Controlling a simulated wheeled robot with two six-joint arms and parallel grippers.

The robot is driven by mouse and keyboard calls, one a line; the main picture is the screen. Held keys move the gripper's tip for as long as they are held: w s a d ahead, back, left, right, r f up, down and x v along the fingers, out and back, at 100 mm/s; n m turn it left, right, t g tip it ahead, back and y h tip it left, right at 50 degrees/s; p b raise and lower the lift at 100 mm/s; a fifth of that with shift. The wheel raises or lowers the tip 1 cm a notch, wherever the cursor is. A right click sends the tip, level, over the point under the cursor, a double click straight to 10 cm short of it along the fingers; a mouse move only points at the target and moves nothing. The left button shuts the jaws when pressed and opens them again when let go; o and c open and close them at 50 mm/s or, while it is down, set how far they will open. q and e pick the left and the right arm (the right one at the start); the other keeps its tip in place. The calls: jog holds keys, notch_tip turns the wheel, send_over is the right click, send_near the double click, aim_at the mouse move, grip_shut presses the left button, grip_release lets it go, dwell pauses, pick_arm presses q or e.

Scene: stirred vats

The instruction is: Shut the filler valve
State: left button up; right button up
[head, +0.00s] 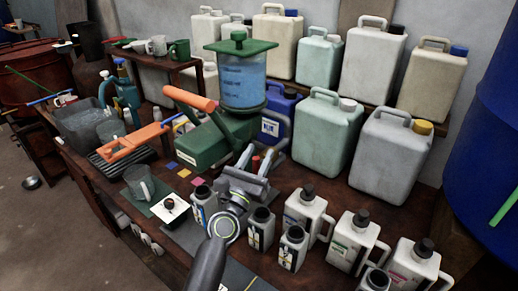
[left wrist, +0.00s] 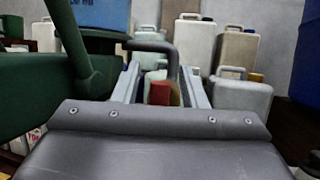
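The filler has a clear tank of blue liquid (head: 242,82), a green body (head: 205,143) and a long orange handle (head: 190,98) slanting up to the left. My left gripper (head: 262,160) is just right of the green body, above the bench. Its two pale fingers (left wrist: 160,88) are spread apart in the left wrist view. A small red piece (left wrist: 159,93) shows between them; I cannot tell whether they touch it. A dark bent bar (left wrist: 152,47) rises just beyond. The valve is not clearly distinguishable. My right gripper is not in view.
Dark-capped bottles (head: 351,241) crowd the bench front on the right. Large jugs (head: 391,148) stand behind. A second orange lever (head: 130,143), a grey tub (head: 85,124) and a glass mug (head: 139,183) are on the left. A blue drum (head: 487,135) is at the far right.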

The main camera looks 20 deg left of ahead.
pick_arm(q)
jog(key=shift+w+r, duration=0.2)
jog(key=shift+w, duration=0.25)
